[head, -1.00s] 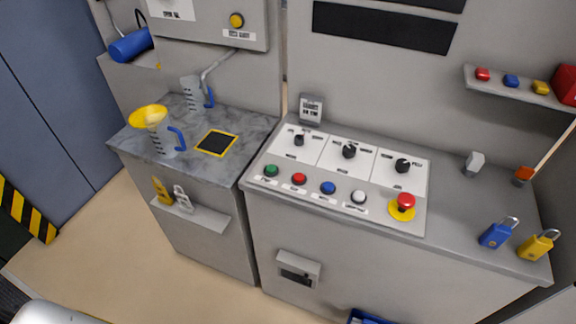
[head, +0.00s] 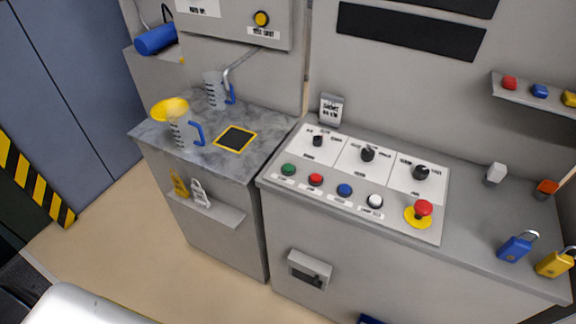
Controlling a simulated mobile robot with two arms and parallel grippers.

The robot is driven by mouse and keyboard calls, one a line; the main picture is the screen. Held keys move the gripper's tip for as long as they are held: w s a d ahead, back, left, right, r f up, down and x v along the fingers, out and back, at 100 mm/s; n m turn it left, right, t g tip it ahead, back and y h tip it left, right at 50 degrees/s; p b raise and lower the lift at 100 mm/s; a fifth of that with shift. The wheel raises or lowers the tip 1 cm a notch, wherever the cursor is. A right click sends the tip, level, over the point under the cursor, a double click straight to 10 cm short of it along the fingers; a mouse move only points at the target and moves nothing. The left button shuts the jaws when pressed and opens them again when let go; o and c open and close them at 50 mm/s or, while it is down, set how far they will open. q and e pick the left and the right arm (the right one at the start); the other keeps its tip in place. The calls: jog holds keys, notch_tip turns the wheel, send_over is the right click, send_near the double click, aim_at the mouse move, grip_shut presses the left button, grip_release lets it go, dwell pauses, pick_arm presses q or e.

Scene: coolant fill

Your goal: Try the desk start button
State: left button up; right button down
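The control desk (head: 270,190) stands right of the middle in the head view. Its sloped panel carries a green button (head: 289,169), a red button (head: 316,179), a blue button (head: 345,190) and a white button (head: 375,201) in a row. Their labels are too small to read, so I cannot tell which is start by its text. Three black knobs, one of them the middle knob (head: 367,154), sit behind the buttons. A red mushroom button (head: 423,208) on a yellow disc is at the panel's right end. Neither of my grippers is in view.
A marble-topped counter (head: 150,128) left of the desk holds a jug with a yellow funnel (head: 170,109) and another jug (head: 213,90). A blue padlock (head: 515,248) and a yellow padlock (head: 556,262) lie on the desk's right. Floor (head: 130,235) at the front left is clear.

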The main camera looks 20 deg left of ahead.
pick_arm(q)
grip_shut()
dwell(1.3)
